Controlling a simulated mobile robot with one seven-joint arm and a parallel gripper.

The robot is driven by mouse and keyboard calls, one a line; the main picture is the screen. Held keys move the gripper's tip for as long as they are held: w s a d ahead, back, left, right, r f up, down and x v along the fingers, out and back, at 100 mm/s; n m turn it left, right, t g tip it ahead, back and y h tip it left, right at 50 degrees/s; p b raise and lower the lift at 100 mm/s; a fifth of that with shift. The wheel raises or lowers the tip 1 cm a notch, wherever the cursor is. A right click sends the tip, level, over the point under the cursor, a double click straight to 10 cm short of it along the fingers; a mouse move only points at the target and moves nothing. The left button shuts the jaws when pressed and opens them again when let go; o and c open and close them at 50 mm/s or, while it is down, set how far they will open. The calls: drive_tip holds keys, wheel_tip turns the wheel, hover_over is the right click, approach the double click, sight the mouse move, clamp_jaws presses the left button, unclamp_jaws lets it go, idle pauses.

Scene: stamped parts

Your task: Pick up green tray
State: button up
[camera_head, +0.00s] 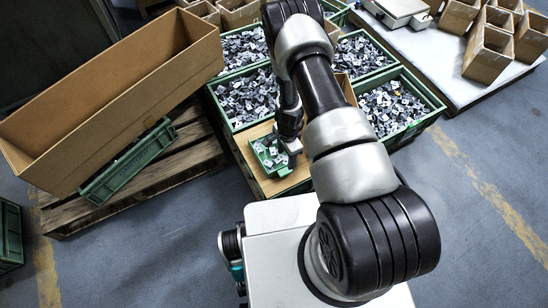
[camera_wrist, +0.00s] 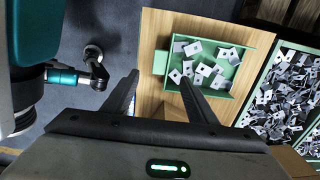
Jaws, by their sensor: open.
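The small green tray (camera_head: 282,172) sits on a wooden board (camera_head: 297,181) in front of the larger green bins and holds several grey stamped metal parts. It also shows in the wrist view (camera_wrist: 160,62), with a narrow tab on its left side. My gripper (camera_wrist: 160,78) is open and empty, its two fingers pointing toward the tray. In the wrist view the tab appears between the fingertips, and the right finger overlaps the tray's lower left corner. I cannot tell the height gap or any contact. In the head view my gripper (camera_head: 288,140) is over the tray, partly hiding it.
Larger green bins (camera_head: 428,95) full of metal parts stand behind and right of the tray. A long cardboard box (camera_head: 120,85) and a green crate (camera_head: 130,163) lie on a wooden pallet (camera_head: 160,185) at left. Cardboard boxes (camera_head: 487,55) stand at back right. Floor at right is clear.

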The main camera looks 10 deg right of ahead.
sight(285, 171)
wheel_tip(285, 171, down, 11)
drive_tip(key=shift+w+r+b, duration=0.1)
drive_tip(key=shift+b, duration=1.05)
drive_tip(key=shift+c, duration=0.4)
